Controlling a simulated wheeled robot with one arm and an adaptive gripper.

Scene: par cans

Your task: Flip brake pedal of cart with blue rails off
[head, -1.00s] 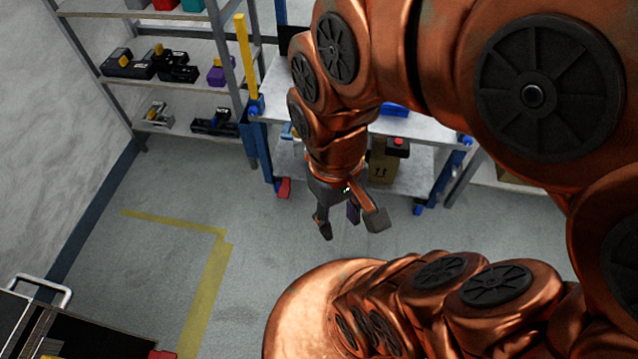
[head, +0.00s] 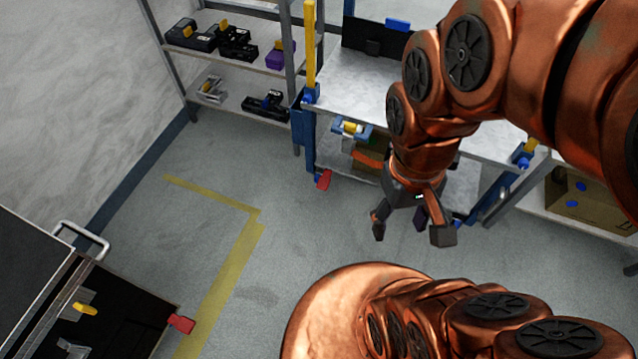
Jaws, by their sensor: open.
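The cart with blue rails (head: 304,143) stands at the back centre, with white shelves and blue corner posts. A red brake pedal (head: 323,180) sticks out low at the foot of its left front post. Its exact tilt is too small to tell. My gripper (head: 411,230) points down with its fingers spread, open and empty. In the picture it is right of and below the red pedal, apart from it. My arm hides part of the cart's top and lower shelf.
A dark cart (head: 38,318) with a metal handle (head: 82,240) and another red pedal (head: 181,323) stands at lower left. A grey shelf rack (head: 240,60) holds tools behind. A cardboard box (head: 590,205) is at right. Floor (head: 150,250) with yellow tape is clear between.

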